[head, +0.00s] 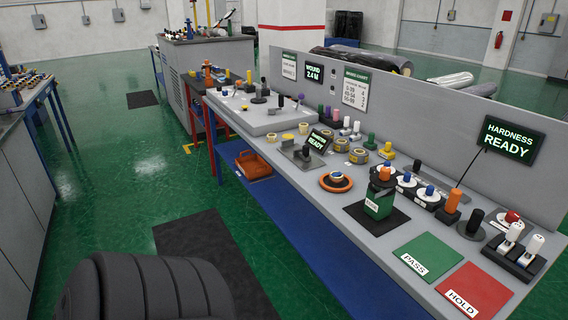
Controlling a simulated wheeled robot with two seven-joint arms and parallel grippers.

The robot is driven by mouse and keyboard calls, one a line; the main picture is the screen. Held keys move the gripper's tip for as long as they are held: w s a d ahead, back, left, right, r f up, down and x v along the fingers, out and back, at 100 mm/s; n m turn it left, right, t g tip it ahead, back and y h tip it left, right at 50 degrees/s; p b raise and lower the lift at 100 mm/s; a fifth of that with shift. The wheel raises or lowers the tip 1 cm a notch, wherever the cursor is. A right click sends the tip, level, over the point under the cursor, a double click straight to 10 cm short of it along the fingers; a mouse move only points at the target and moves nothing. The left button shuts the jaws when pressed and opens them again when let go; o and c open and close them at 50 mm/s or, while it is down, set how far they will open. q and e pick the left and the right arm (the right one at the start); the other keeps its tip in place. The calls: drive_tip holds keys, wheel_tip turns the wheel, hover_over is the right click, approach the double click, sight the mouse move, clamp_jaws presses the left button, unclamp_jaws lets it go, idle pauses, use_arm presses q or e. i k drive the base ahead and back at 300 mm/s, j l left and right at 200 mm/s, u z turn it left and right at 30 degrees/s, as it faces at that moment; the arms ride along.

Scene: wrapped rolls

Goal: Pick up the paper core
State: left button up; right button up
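No object is clearly identifiable as the paper core at this size. Candidates on the long grey bench (300,205) are small yellow-tan rolls (358,156) near its middle and white upright cylinders (532,243) at its right end. Neither of my grippers shows in the head view.
A green PASS mat (428,250) and a red HOLD mat (478,285) lie at the bench's right end. Signs and a HARDNESS READY screen (510,141) stand along the back panel. An orange bin (253,164) is below the bench. The green floor at left is open.

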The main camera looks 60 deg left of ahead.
sight(336, 179)
drive_tip(key=u, duration=1.4)
